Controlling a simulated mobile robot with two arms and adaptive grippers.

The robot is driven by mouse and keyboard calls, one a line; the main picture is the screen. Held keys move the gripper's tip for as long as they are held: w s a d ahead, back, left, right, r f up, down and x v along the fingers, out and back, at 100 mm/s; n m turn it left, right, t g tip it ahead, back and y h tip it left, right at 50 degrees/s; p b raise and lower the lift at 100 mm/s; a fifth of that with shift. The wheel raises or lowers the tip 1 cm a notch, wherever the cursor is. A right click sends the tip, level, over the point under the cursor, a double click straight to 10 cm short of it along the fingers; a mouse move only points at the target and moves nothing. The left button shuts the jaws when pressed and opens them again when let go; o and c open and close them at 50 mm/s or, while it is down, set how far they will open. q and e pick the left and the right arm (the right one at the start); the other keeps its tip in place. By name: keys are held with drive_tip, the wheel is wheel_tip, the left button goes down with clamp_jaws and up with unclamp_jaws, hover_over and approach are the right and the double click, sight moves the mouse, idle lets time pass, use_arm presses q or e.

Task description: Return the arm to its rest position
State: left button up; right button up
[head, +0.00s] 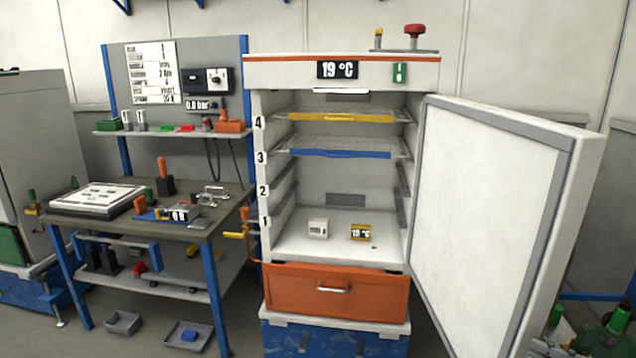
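Neither of my grippers nor my arms can be made out in the head view. In front of me stands a white cabinet (262,74) with its door (490,210) swung wide open to the right. A display (337,69) on its top panel reads 19 °C. Inside are a wire shelf with a yellow front strip (340,118) and, below it, one with a blue strip (340,153). A small white device (318,228) and a yellow device (361,232) reading 19 °C sit on the cabinet floor.
An orange drawer (300,289) is shut below the cabinet. A workbench (222,208) with tools and a white board (97,197) stands at left. Grey trays (122,323) lie on the floor. The open door takes up the right side.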

drive_tip(key=s+a+f+m+h, duration=0.25)
drive_tip(key=a+f+h, duration=0.25)
drive_tip(key=a+f, duration=0.5)
drive_tip(key=s+a+f+m+h, duration=0.1)
drive_tip(key=a+f+m+h, duration=0.25)
drive_tip(key=a+f, duration=0.6)
drive_tip(key=s+m+g+h, duration=0.2)
drive_tip(key=s+g+h, duration=0.45)
drive_tip(key=s, duration=1.25)
wheel_tip(320, 180, down, 28)
drive_tip(key=s+g+y, duration=0.2)
drive_tip(key=g, duration=0.1)
use_arm(q)
drive_tip(key=shift+s+a, duration=0.7)
drive_tip(key=shift+s, duration=0.15)
use_arm(e)
drive_tip(key=s+d+f, duration=0.2)
drive_tip(key=s+f, duration=1.3)
drive_tip(key=s, duration=0.1)
drive_tip(key=shift+s+d+n+g, duration=0.3)
drive_tip(key=shift+s+d+g, duration=0.05)
drive_tip(key=shift+g, duration=0.1)
